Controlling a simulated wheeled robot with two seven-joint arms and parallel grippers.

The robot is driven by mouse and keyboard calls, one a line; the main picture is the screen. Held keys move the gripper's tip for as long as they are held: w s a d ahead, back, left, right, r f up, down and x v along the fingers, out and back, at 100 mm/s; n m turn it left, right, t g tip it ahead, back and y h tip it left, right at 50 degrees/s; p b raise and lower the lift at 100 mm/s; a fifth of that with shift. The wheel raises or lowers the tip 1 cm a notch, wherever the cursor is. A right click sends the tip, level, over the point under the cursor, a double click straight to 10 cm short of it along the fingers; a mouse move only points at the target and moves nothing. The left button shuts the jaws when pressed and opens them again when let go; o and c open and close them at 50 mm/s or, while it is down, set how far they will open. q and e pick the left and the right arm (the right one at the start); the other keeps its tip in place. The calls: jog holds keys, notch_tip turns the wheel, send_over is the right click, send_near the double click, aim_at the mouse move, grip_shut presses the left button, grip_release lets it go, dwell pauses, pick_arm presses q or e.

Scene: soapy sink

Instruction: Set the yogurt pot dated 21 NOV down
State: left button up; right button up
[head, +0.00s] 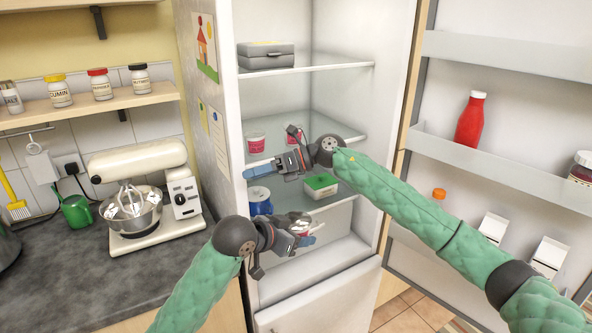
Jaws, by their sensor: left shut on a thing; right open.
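My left gripper (305,238) comes in from the lower left, in front of the fridge's lower shelf. It is shut on a small whitish pot (300,226), mostly hidden by the fingers; no date can be read on it. My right gripper (258,171) reaches in from the right and is open in front of the fridge, above the lower shelf. A pink and white yogurt pot (256,142) stands on the middle shelf. Another pink pot (292,138) stands to its right, partly behind my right gripper. Their dates are too small to read.
The lower shelf holds a blue tub (260,203) and a green-lidded box (321,183). A grey box (266,56) sits on the top shelf. The open fridge door (490,165) at right carries a red bottle (470,120). A stand mixer (140,190) stands on the counter at left.

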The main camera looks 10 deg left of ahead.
jog(key=s+d+r+n+h, duration=0.3)
jog(key=s+d+n+h, duration=0.1)
jog(key=s+n+h, duration=0.3)
jog(key=n+t+h, duration=0.3)
jog(key=n+h, duration=0.2)
jog(key=h, duration=0.3)
send_near(296, 220)
jog(key=f, duration=0.8)
jog(key=shift+s+d+f, duration=0.2)
jog(key=c, duration=1)
pick_arm(q)
jog(key=o, duration=1.1)
pick_arm(e)
jog(key=shift+c, duration=0.6)
